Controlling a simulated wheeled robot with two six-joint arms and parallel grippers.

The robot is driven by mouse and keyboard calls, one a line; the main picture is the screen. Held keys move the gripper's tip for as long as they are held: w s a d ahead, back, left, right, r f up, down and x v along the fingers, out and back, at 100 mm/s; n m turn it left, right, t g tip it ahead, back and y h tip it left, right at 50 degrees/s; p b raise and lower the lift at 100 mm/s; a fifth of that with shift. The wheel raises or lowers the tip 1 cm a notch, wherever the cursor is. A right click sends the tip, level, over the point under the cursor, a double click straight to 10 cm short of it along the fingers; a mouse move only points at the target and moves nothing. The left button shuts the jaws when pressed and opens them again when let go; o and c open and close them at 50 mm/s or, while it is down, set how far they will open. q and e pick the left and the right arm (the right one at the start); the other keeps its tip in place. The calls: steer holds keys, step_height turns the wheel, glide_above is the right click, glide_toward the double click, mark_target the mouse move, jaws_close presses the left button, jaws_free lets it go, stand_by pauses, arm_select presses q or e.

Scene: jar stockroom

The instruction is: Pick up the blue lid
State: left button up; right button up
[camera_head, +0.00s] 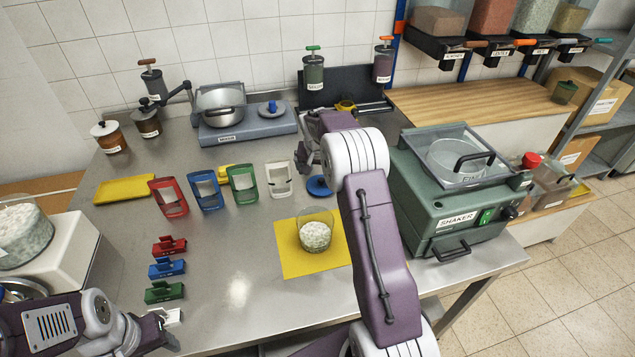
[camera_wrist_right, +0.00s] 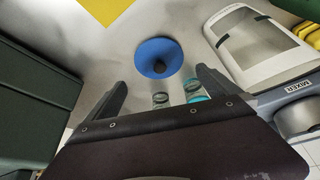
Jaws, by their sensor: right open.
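The blue lid (camera_head: 319,186) lies flat on the steel table behind the yellow mat. It is partly covered by my right arm in the head view. In the right wrist view the lid (camera_wrist_right: 150,58) is a blue disc with a dark knob, beyond the fingertips. My right gripper (camera_head: 308,158) is open and empty above the table, just behind the lid in the head view. In the wrist view its fingers (camera_wrist_right: 160,88) stand apart, not touching the lid. My left gripper (camera_head: 160,322) is low at the left, near a white clip-like piece (camera_head: 173,317); its jaws are unclear.
A glass jar with pale contents (camera_head: 315,236) stands on the yellow mat (camera_head: 285,263). The green shaker (camera_head: 447,190) stands right of my right arm. A white frame (camera_head: 280,179) stands left of the lid. Two glass vessels (camera_wrist_right: 178,100) show between the fingers in the wrist view.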

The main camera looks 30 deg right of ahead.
mark_target(321, 180)
steer(key=x, duration=0.2)
steer(key=shift+d+f, duration=0.1)
steer(key=shift+f, duration=0.25)
steer(key=shift+w+f, duration=0.35)
steer(key=shift+f, duration=0.1)
steer(key=x, duration=0.3)
steer(key=shift+d+f, duration=0.2)
steer(key=shift+f, duration=0.2)
steer(key=shift+w+d+f, duration=0.1)
steer(key=shift+w+f, duration=0.1)
steer(key=shift+f, duration=0.2)
steer(key=shift+r, duration=0.1)
steer(key=c, duration=0.9)
